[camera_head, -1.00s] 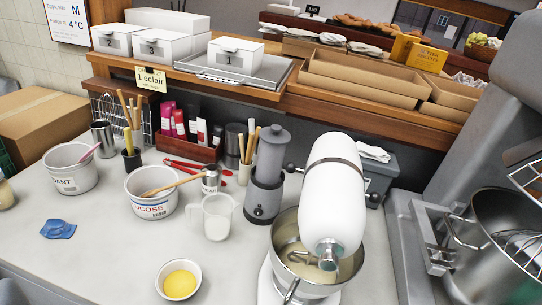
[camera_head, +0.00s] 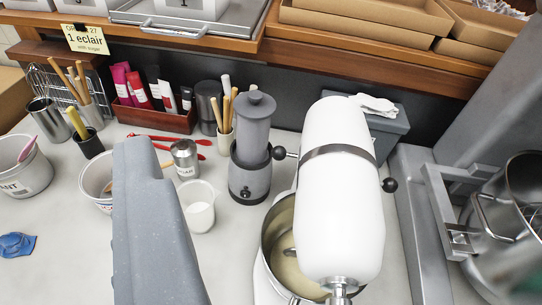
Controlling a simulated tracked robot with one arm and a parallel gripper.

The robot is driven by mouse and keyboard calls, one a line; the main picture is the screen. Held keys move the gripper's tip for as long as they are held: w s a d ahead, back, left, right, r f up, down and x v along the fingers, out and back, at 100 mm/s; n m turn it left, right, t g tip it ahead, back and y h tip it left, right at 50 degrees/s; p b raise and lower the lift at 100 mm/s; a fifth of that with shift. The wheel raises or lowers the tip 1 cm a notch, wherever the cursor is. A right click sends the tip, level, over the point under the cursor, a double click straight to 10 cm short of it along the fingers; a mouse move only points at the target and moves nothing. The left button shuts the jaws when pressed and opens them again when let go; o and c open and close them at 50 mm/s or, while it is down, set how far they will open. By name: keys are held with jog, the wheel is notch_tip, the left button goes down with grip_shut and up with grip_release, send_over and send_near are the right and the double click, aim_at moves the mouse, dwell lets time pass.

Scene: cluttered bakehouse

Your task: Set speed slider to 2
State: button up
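The white stand mixer (camera_head: 338,215) with a grey band stands on the counter right of centre, its head over a steel bowl (camera_head: 272,240) with pale contents. A black knob (camera_head: 279,153) sticks out on the left of the head and another black knob (camera_head: 389,185) on the right. I cannot tell which one is the speed slider, and no scale or number is readable. A large grey part of my own arm (camera_head: 155,230) fills the lower left middle, clear of the mixer. My gripper's fingertips are not seen.
A grey blender (camera_head: 250,175) stands close left of the mixer. A measuring jug (camera_head: 197,212), a metal shaker (camera_head: 185,160) and utensil pots are farther left. A grey box (camera_head: 385,130) is behind the mixer. A large machine with a steel bowl (camera_head: 515,225) is at right.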

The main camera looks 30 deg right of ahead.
jog(key=n+g+h+p, duration=0.2)
jog(key=n+g+h, duration=0.7)
jog(key=n+h, duration=0.95)
send_near(274, 156)
jog(key=w+d+n+y, duration=0.2)
jog(key=w+d, duration=0.1)
jog(key=d, duration=0.5)
jog(key=shift+d+r+t, duration=0.25)
jog(key=shift+r+t, duration=0.05)
jog(key=shift+r, duration=0.2)
jog(key=shift+r, duration=0.1)
grip_shut()
